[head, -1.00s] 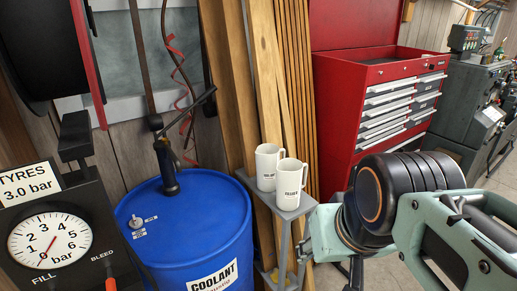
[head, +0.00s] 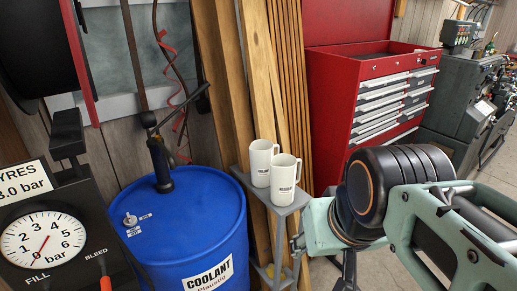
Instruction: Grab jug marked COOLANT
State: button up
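Two white jugs with handles stand close together on a small grey stand (head: 290,206). The rear left jug (head: 260,163) is partly overlapped by the front right jug (head: 284,181). My pale green and black arm fills the lower right, just right of the stand. My gripper's fingers cannot be made out.
A blue barrel (head: 190,225) labelled COOLANT stands left of the stand. Wooden planks (head: 235,90) lean behind the jugs. A red tool cabinet (head: 335,110) stands behind my arm. A tyre gauge box (head: 75,205) is at lower left.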

aim_at(261, 151)
jog(key=i+l+u, duration=0.25)
jog(key=u, duration=0.25)
jog(key=i+l+u, duration=0.6)
jog(key=l+u, duration=0.2)
jog(key=u, duration=0.15)
